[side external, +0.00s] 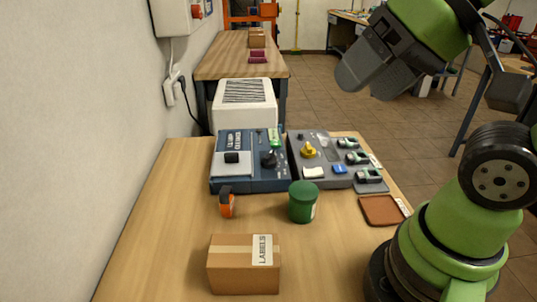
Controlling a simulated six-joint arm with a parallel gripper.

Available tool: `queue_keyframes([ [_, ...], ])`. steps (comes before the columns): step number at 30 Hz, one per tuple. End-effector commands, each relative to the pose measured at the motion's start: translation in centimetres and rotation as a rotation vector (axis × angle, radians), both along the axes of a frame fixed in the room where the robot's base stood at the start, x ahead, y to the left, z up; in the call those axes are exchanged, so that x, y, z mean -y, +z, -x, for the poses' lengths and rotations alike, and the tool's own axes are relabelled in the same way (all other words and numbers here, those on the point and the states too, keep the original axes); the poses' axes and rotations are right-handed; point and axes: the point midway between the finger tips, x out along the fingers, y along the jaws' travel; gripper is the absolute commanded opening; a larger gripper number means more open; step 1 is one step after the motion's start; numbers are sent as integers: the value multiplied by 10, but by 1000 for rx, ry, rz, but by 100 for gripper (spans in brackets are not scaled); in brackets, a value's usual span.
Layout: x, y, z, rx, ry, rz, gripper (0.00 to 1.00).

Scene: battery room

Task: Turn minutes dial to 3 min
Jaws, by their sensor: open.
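Two control panels stand side by side on the wooden bench (160,232). The blue panel (250,184) has a black knob (269,158), a white square button (233,168) and a small green part. The grey panel (296,176) has a yellow knob (308,150), a white rocker (313,172), a blue button (340,169) and several dark-and-green switches along its right side. The markings are too small to read, so I cannot tell which knob is the minutes dial or its setting. My gripper (366,85) is open, high above and right of the panels, touching nothing.
A green canister (303,203), an orange-and-black item (227,204) and a cardboard box (243,270) stand in front of the panels. A brown tray (380,211) lies at right. A white vented unit (245,112) stands behind; the wall (85,130) is left.

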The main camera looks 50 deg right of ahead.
Motion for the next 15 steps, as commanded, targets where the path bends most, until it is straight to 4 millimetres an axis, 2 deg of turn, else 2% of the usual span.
queue_keyframes([
  [5, 9, 9, -42, -85, 68, 82, 68],
  [8, 18, 8, -76, -146, 128, 141, 68],
  [11, 29, 0, -110, -207, 192, 193, 68],
  [15, 46, -24, -155, -297, 285, 252, 68],
])
